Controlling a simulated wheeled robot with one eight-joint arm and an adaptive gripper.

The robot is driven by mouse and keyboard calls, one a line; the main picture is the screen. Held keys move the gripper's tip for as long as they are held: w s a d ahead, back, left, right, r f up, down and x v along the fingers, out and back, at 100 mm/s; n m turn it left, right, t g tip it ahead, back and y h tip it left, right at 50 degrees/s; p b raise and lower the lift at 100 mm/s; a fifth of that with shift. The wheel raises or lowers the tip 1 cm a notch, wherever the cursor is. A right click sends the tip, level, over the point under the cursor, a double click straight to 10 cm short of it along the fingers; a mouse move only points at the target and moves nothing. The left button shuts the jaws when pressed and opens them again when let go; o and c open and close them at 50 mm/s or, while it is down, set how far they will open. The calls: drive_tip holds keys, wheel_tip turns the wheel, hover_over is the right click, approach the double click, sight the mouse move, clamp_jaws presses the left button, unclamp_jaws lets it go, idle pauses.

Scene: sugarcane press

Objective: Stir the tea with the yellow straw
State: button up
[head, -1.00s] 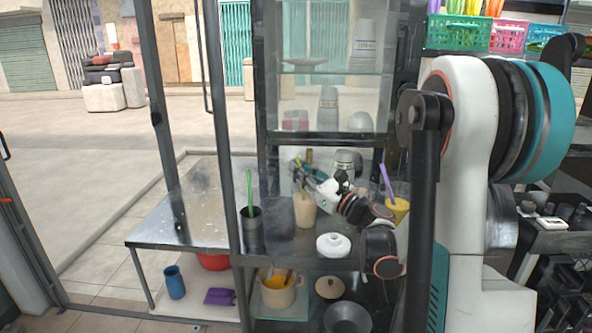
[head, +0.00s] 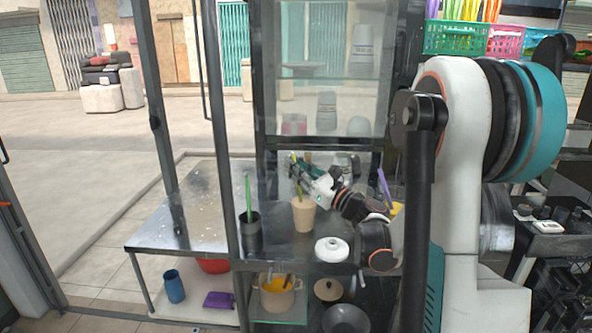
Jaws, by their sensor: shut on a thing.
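The tan cup (head: 304,215) stands upright on the dark counter, left of the white lidded pot. My gripper (head: 297,172) is directly above it, shut on the yellow straw (head: 298,191). The straw shows as a thin yellow line running down from the fingers to the cup's mouth. Its lower end and the tea inside are hidden by the cup's wall. Whether the straw touches the cup cannot be told at this size.
A dark cup with a green straw (head: 252,228) stands to the left. A white lidded pot (head: 331,249) sits in front on the right. A yellow cup (head: 397,209) with a purple straw (head: 384,188) is partly behind my arm. A glass cabinet (head: 325,100) rises behind.

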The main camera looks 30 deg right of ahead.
wheel_tip(320, 180, up, 11)
drive_tip(key=a+p, duration=0.1)
drive_tip(key=p, duration=0.6)
drive_tip(key=shift+w+a+f, duration=0.15)
drive_tip(key=shift+w+f, duration=0.05)
drive_tip(key=shift+w, duration=0.25)
idle(0.6)
wheel_tip(320, 180, up, 5)
drive_tip(key=p, duration=0.3)
drive_tip(key=shift+p, duration=0.3)
drive_tip(key=shift+f, duration=0.15)
idle(0.6)
